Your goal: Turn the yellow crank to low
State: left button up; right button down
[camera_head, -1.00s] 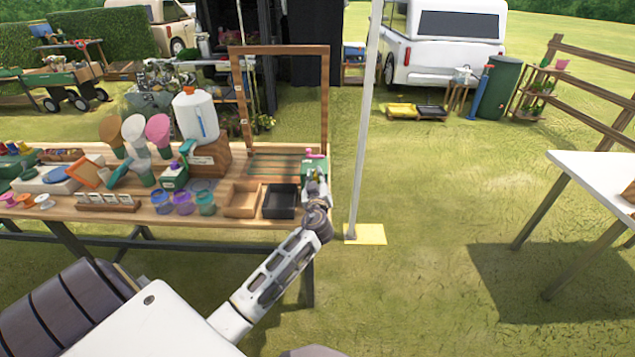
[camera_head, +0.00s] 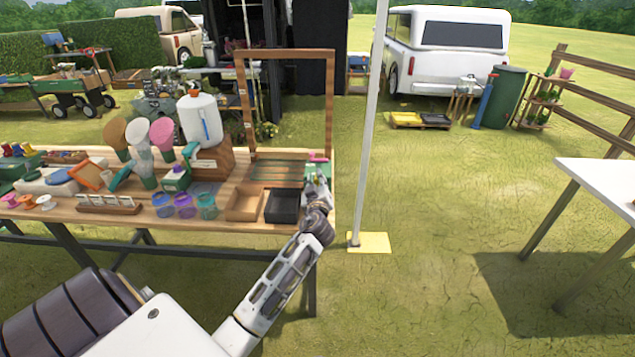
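My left gripper (camera_head: 317,178) is at the right end of the wooden table (camera_head: 225,223), just behind the black tray. It is small and seen from behind, so I cannot tell whether its fingers are open or shut. A pink handle (camera_head: 318,158) shows just beyond its tip, on a small green unit mostly hidden by the gripper. I cannot make out a yellow crank; it may be hidden behind the gripper. My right gripper is not in view.
A black tray (camera_head: 282,207) and a wooden tray (camera_head: 244,204) lie left of the gripper. A wooden frame (camera_head: 330,105) stands behind it. A white pole (camera_head: 367,130) stands to the right. Cups, cones and a white jug (camera_head: 199,118) fill the left side of the table.

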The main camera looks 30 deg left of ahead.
pick_arm(q)
jog(key=o, duration=0.4)
jog(key=shift+a, duration=0.1)
jog(key=shift+o, duration=0.2)
jog(key=shift+v, duration=0.8)
jog(key=v, duration=1)
jog(key=shift+s, duration=0.2)
